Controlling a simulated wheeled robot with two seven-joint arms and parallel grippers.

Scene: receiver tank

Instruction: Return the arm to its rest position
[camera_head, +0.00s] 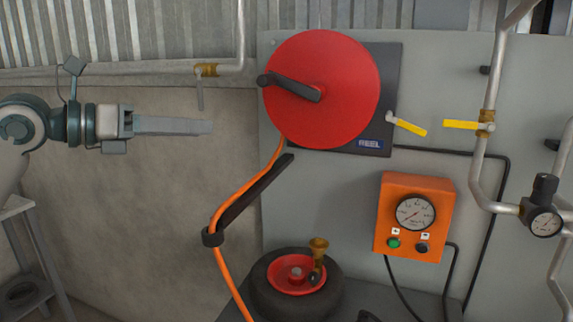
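My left arm comes in from the left edge. Its gripper (205,127) points right, held in the air in front of the grey wall and left of the red hose reel (345,95). The fingers show edge-on as one grey bar, so I cannot tell whether they are open or shut. Nothing shows at the fingertips, and they look apart from the reel. My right gripper is not in view.
An orange hose (222,205) hangs from the reel past a black bracket (250,202). A wheel with a red hub (290,288) lies below. An orange gauge box (414,245), yellow-handled valves (410,126) and pipes (475,170) fill the right. A metal stand (40,250) is at lower left.

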